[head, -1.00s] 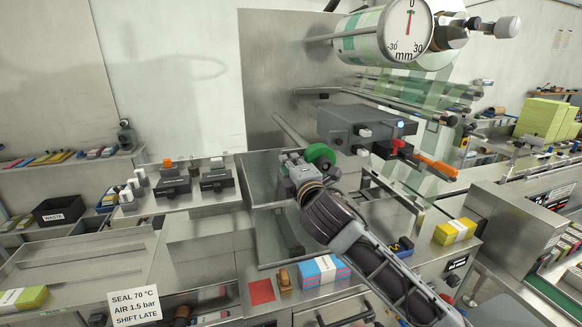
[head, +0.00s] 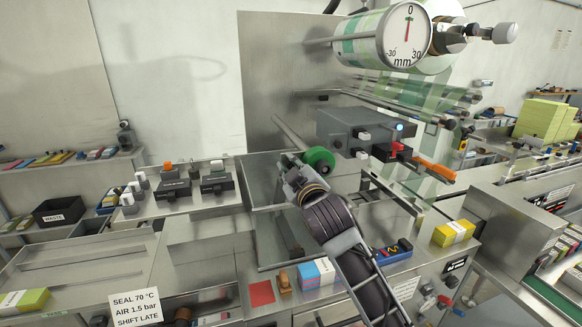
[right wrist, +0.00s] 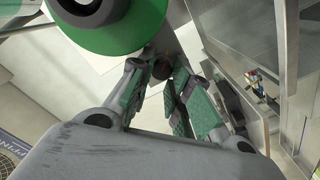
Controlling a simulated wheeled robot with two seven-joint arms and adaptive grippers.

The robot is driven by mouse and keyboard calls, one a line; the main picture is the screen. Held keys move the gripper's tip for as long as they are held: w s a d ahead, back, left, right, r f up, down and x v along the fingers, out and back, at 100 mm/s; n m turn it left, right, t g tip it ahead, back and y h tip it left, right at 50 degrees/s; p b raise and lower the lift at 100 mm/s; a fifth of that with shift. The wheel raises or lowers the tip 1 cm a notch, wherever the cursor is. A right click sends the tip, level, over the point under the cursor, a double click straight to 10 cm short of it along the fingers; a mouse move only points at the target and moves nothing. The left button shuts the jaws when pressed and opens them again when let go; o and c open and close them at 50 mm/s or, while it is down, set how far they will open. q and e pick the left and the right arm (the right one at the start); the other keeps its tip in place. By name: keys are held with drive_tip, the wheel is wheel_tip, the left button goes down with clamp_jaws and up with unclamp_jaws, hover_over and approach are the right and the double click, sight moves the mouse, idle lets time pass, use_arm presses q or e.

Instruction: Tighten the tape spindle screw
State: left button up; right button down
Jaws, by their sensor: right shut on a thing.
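A green tape roll (head: 319,160) sits on a spindle in front of the grey machine head; it looms at the top left of the right wrist view (right wrist: 110,35). My right gripper (head: 287,163) is at the roll's left side, at the free end of the spindle. In the right wrist view its fingers (right wrist: 163,76) close around a small dark knob (right wrist: 161,69), which looks like the tape spindle screw, just beside the roll. In the head view the gripper hides the screw. My left gripper is out of view.
The grey machine head (head: 345,128) and an orange handle (head: 435,168) are right of the roll. A large dial (head: 408,35) hangs above.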

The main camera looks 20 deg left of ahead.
drive_tip(key=shift+f+m, duration=0.1)
drive_tip(key=shift+m, duration=0.5)
drive_tip(key=c, duration=1.7)
unclamp_jaws()
drive_tip(key=shift+o, duration=0.2)
drive_tip(key=v, duration=1.2)
